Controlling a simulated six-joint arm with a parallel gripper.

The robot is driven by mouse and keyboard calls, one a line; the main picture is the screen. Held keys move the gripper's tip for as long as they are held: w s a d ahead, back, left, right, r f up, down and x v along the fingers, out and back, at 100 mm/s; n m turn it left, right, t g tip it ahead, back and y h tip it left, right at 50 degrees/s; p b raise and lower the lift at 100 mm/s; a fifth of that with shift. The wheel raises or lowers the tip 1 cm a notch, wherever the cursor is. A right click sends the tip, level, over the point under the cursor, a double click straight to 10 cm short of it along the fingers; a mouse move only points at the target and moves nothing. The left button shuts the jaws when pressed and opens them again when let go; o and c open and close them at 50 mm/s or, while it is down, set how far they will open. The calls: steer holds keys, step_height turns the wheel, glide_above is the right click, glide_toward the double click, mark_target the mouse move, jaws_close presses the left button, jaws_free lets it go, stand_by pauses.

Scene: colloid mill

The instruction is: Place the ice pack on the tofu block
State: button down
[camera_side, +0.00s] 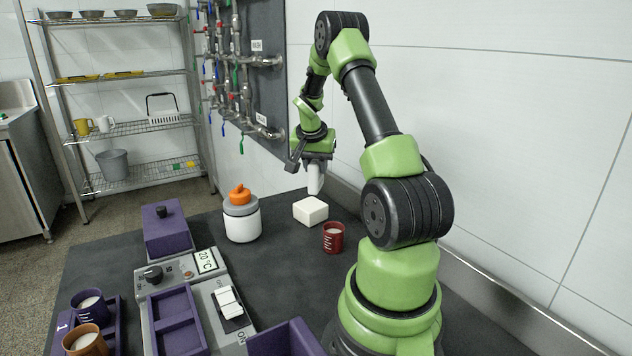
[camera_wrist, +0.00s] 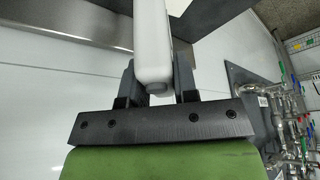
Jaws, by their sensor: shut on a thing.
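The tofu block (camera_side: 311,211) is a white block on the dark worktop, in the middle of the side view. My gripper (camera_side: 314,162) is above it, pointing down, and shut on the white ice pack (camera_side: 315,181). The ice pack hangs upright below the fingers, just above the tofu block in the picture; I cannot tell whether a gap remains between them. In the wrist view, the ice pack (camera_wrist: 153,42) is a smooth white slab held between the two dark fingers of my gripper (camera_wrist: 155,78). The tofu block is not visible in the wrist view.
A white jar with an orange lid (camera_side: 241,218) stands left of the tofu block. A red cup (camera_side: 333,238) stands close in front of it. A control panel (camera_side: 152,275), purple box (camera_side: 166,231) and cups (camera_side: 88,305) occupy the left. A wall runs behind.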

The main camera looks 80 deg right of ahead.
steer(key=r, duration=0.1)
steer(key=d+r, duration=0.1)
steer(key=r, duration=0.1)
steer(key=w+r, duration=0.1)
steer(key=shift+d+r, duration=0.15)
steer(key=shift+r, duration=0.1)
steer(key=f, duration=0.6)
steer(key=w+d+f, duration=0.1)
steer(key=f, duration=0.2)
steer(key=shift+f, duration=0.4)
steer(key=shift+f, duration=0.1)
steer(key=c, duration=0.9)
jaws_free()
